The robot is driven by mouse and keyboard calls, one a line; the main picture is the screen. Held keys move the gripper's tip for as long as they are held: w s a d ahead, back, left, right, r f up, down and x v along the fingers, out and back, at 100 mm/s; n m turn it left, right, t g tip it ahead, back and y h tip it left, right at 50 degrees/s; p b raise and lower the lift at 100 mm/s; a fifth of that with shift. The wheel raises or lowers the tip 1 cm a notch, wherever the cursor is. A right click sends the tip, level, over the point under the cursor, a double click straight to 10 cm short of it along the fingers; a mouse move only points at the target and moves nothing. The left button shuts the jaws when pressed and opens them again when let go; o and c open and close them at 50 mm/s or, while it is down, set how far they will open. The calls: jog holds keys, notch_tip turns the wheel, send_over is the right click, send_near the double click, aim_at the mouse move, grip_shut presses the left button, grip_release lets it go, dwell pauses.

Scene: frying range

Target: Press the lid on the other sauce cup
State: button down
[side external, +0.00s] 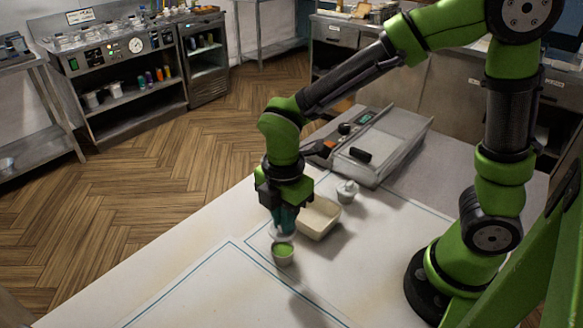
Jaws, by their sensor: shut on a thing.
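A small pale cup (283,258) with green sauce stands on the white table, in front of a cream tray. My gripper (284,226) points down just above this cup, shut on a pale translucent lid (272,233). The lid is partly hidden by the fingers. It is over or close to the cup's rim; I cannot tell whether they touch. A second small cup (347,192) stands behind the tray to the right, with a whitish top that looks like a lid.
The cream tray (334,226) sits close to the right of my gripper. A metal fryer unit (405,145) with a dark handle stands behind the second cup. Blue lines mark the white table (190,290), which is clear at the front left.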

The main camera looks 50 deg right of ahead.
jog(key=shift+f, duration=2.4)
jog(key=shift+f, duration=0.2)
dwell(0.3)
jog(key=c, duration=0.7)
grip_release()
jog(key=shift+o, duration=0.2)
jog(key=shift+r, duration=0.15)
jog(key=shift+r, duration=3.4)
grip_shut()
